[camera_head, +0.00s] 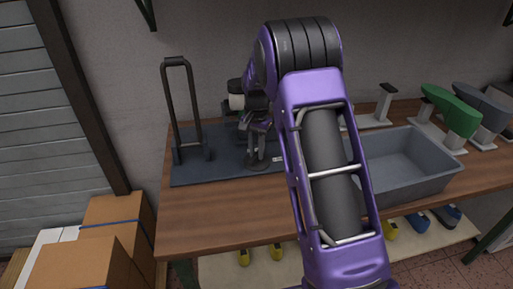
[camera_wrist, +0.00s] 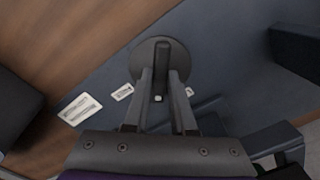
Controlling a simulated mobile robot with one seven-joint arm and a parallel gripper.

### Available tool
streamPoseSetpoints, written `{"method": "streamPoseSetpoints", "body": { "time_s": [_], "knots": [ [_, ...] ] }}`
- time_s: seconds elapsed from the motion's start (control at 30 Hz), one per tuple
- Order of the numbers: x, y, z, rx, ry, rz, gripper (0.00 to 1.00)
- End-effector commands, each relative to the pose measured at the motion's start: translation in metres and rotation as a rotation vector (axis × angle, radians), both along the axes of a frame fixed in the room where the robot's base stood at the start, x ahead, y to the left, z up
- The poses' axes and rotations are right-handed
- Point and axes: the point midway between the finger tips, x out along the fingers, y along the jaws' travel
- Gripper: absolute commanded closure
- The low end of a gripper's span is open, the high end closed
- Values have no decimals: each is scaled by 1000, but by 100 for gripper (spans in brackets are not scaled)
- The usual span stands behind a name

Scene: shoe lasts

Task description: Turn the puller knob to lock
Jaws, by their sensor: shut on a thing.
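The puller knob (camera_wrist: 161,52), a dark round disc with a raised bar across it, is near the top middle in the wrist view. The bar points up and down in that picture. My gripper (camera_wrist: 161,80) is shut on the bar, one finger on each side. In the head view my gripper (camera_head: 259,142) is low over the dark mat (camera_head: 215,170), partly hidden by my purple arm. The knob's base disc (camera_head: 255,165) shows there under the fingers. The rest of the puller is hard to tell.
Small white labels (camera_wrist: 80,109) lie beside the knob. A black upright frame (camera_head: 177,105) stands on the mat at the left. A grey bin (camera_head: 415,163) sits to the right on the wooden bench (camera_head: 220,213). Green and grey lasts (camera_head: 455,112) stand at the back right.

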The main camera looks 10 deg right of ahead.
Motion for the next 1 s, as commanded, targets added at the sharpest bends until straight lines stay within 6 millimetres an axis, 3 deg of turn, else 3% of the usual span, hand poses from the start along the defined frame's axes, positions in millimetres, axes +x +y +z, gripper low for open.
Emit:
{"method": "streamPoseSetpoints", "body": {
  "time_s": [0.6, 1.0],
  "knots": [
    [0, 0, 1, 0, -1, 537, 100],
    [1, 0, 1, -1, -1, 702, 100]
  ]
}}
